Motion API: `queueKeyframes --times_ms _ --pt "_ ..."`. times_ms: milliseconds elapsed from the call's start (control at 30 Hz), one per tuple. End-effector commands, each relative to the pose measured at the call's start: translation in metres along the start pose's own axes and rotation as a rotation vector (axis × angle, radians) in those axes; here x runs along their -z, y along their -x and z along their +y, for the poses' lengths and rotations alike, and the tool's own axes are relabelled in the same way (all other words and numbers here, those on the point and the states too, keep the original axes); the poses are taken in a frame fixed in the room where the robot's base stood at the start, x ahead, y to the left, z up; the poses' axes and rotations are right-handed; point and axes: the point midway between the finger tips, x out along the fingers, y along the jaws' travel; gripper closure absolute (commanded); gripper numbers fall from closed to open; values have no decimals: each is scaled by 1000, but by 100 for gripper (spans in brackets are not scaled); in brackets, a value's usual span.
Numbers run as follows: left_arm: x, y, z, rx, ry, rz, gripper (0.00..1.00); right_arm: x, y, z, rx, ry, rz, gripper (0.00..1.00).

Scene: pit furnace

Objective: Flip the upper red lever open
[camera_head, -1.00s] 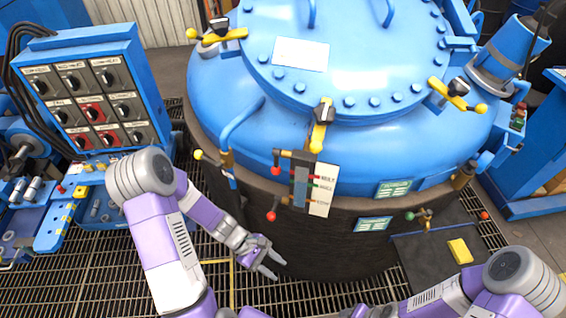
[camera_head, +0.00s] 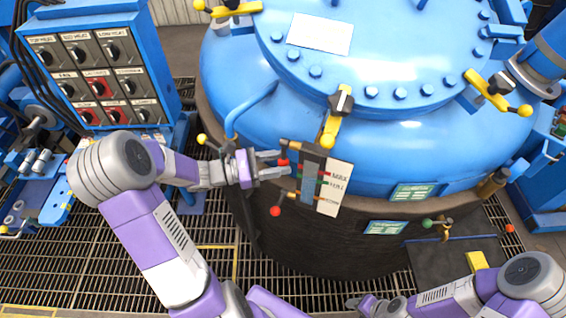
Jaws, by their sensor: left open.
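The upper red lever (camera_head: 283,162) shows its red ball at the left of the level gauge (camera_head: 310,176) on the front of the blue furnace vessel. A lower red ball (camera_head: 275,211) sits below it on the same gauge. My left gripper (camera_head: 280,163) is open and points right, its two fingers at the upper red ball, one above and one below it in the picture. I cannot tell whether the fingers touch the ball. The lever's stem is partly hidden by the fingers. My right gripper (camera_head: 363,303) is low at the bottom edge, away from the gauge; its fingers are unclear.
A yellow ball handle (camera_head: 202,139) on the pipe stands just above and left of my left gripper. The blue control panel (camera_head: 95,75) is at the left. A yellow clamp handle (camera_head: 331,126) is above the gauge. Grating floor lies below.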

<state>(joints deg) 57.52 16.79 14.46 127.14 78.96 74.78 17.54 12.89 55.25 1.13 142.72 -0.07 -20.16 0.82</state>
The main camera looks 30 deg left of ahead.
Motion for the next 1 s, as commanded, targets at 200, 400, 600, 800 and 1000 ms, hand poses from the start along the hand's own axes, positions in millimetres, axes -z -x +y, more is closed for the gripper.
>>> queueKeyframes --times_ms 200,400,600,800,1000 --pt "0 -14 -1 1 1 0 58 0 -2 1 0 0 0 46" --pt "0 -14 0 1 1 1 58 0 -2 1 0 0 0 46" --pt "0 -14 0 1 1 1 86 0 -2 1 0 0 0 46" --pt "0 -13 0 1 1 1 100 0 -2 1 0 0 0 46" --pt "0 -13 -1 2 6 5 100 0 0 0 0 0 0 46"
